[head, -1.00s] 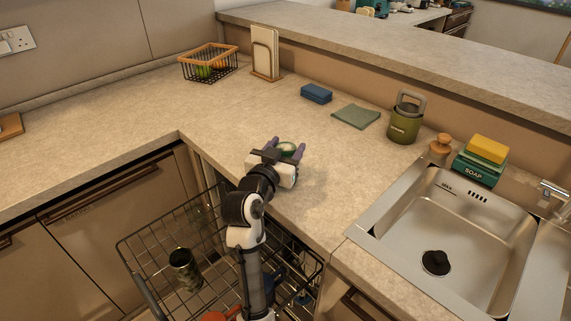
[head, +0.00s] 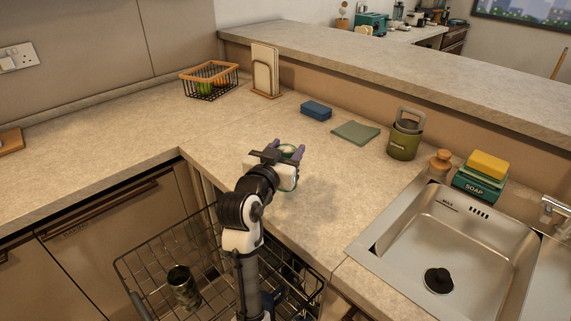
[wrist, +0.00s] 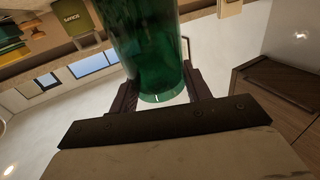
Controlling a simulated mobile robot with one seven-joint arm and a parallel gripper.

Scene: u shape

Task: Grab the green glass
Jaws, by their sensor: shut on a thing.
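The green glass (wrist: 150,50) fills the upper middle of the wrist view, see-through and dark green, between the two fingers of my gripper (wrist: 160,95). In the head view my gripper (head: 286,151) is above the counter near its front edge, and a green rim of the glass (head: 289,147) shows between the purple fingertips. The gripper is shut on the glass. Most of the glass is hidden behind the gripper in the head view, so I cannot tell its height above the counter.
Below is an open dishwasher rack (head: 150,255) with a dark cup (head: 183,286) in it. A green canister (head: 405,140), a folded cloth (head: 355,132), a blue sponge (head: 316,110) and a wire basket (head: 209,80) stand further back. The sink (head: 455,250) is at the right.

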